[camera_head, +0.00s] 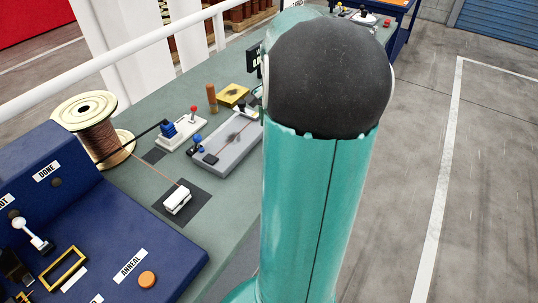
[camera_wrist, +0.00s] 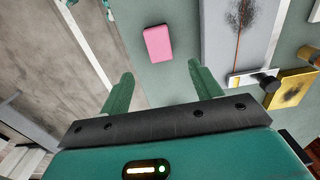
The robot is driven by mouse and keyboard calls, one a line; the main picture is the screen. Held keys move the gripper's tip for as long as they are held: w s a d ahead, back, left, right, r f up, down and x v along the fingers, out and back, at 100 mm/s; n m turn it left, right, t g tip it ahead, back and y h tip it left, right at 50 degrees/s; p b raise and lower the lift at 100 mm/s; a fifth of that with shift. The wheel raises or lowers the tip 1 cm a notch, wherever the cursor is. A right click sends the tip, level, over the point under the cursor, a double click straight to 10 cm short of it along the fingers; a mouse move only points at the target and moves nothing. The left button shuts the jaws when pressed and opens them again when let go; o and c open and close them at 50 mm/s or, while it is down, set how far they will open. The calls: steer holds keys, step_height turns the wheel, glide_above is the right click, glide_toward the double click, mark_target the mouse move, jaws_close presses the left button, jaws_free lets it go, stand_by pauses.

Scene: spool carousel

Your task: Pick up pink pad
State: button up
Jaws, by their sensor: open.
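The pink pad (camera_wrist: 158,43) is a small rounded block lying on the grey-green bench top in the wrist view. It is near the bench edge, beside a grey plate. My gripper (camera_wrist: 157,82) is open, its two green fingers wide apart. The pad shows beyond the fingertips, roughly centred between them, and nothing is between the fingers. In the head view my teal arm covers part of the bench, and I see neither the pad nor my gripper there.
The grey plate fixture (camera_head: 228,138) and a yellow block (camera_head: 233,95) sit on the bench. A wire spool (camera_head: 97,128) and a blue control console (camera_head: 110,240) stand at the left. A white clamp (camera_head: 177,200) lies on a dark square. Open floor (camera_head: 480,200) lies right.

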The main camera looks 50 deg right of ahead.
steer(key=f, duration=0.5)
steer(key=shift+s+d+f, duration=0.1)
steer(key=shift+d+f, duration=0.05)
steer(key=shift+d, duration=0.1)
steer(key=f, duration=0.2)
steer(key=a+f, duration=0.1)
steer(key=f, duration=0.2)
steer(key=shift+f, duration=0.1)
steer(key=c, duration=1.1)
